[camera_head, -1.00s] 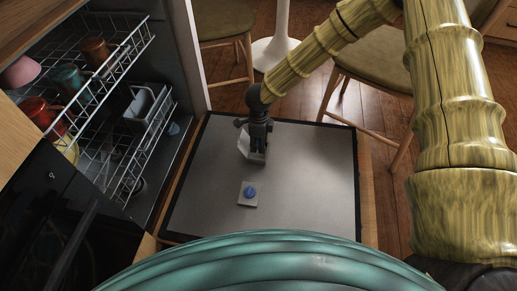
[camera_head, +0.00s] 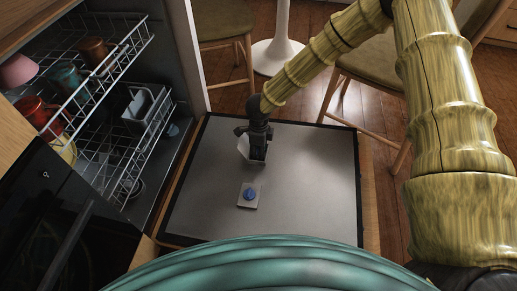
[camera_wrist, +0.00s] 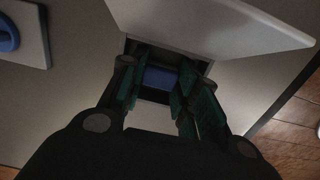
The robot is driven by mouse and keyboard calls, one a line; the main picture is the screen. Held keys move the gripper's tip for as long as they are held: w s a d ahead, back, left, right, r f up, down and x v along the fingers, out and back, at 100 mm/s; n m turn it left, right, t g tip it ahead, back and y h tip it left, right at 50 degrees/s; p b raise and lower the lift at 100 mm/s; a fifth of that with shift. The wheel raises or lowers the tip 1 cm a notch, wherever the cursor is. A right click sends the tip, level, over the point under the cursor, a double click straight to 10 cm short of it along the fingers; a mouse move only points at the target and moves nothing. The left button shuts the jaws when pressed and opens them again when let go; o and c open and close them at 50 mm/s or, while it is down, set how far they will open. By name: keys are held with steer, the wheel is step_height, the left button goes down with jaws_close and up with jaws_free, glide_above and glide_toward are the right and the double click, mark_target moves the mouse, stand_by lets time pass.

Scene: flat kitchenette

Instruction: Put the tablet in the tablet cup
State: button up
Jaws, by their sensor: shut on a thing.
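My gripper (camera_head: 257,153) points down over the open dishwasher door (camera_head: 310,190). In the wrist view my gripper (camera_wrist: 158,92) is shut on a blue tablet (camera_wrist: 158,78), which sits between the dark green fingers. The fingers and tablet are at the opening of the tablet cup (camera_wrist: 192,60), a rectangular recess. I cannot tell whether the tablet touches the cup's floor. The cup's pale lid (camera_wrist: 215,22) stands open beside the fingers; it also shows in the head view (camera_head: 242,146). The gripper hides most of the cup there.
A round blue knob on a grey plate (camera_head: 249,195) is on the door, nearer than the gripper. The dishwasher racks (camera_head: 110,75) with several cups are at the left. Chairs (camera_head: 370,65) stand beyond the door. The door's right side is clear.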

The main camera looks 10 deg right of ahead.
steer(key=shift+f, duration=0.15)
steer(key=o, duration=0.5)
steer(key=shift+c, duration=0.2)
steer(key=shift+r+b, duration=0.45)
steer(key=shift+r, duration=0.1)
step_height(320, 180, up, 12)
steer(key=p, duration=0.6)
steer(key=shift+r, duration=0.1)
steer(key=shift+r+p, duration=0.1)
steer(key=shift+p, duration=0.25)
